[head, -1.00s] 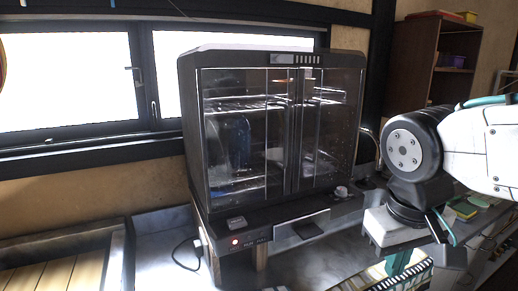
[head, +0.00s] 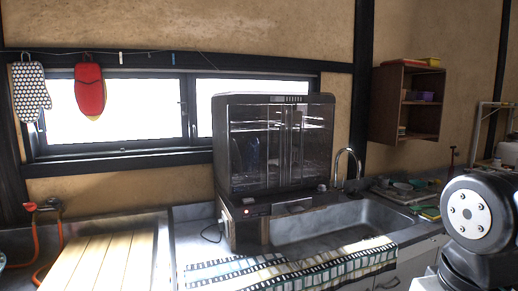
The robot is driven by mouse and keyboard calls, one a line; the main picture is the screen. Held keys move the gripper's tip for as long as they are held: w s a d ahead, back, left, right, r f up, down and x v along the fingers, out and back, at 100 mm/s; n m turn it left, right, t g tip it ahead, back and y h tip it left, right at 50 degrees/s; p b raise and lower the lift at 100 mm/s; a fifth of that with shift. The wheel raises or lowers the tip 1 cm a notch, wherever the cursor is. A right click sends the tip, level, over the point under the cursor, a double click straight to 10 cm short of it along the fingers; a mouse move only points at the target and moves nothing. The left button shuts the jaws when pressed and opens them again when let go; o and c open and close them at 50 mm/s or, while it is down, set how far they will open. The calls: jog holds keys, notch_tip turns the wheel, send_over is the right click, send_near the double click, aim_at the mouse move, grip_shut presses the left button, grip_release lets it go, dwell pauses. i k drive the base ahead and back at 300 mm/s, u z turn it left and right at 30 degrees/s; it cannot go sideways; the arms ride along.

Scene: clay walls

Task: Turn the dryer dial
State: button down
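The dish dryer (head: 262,150) is a dark cabinet with clear double doors, standing at the left end of the sink in front of the window. Its doors are shut. A small light knob, which looks like the dial (head: 322,188), sits at the right of the ledge below the doors. It is too small to tell which way it points. A red light shows at the left of the lower front panel. My arm is at the lower right edge, well apart from the dryer. My gripper is out of the picture.
A steel sink (head: 345,222) with a curved faucet (head: 349,158) lies right of the dryer. A patterned cloth (head: 290,270) hangs along the counter front. A wooden slatted board (head: 100,262) lies at left. A wall shelf (head: 407,105) hangs at right.

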aim_at(322, 188)
jog(key=u, duration=0.75)
jog(key=i, duration=1.05)
jog(key=z, duration=0.7)
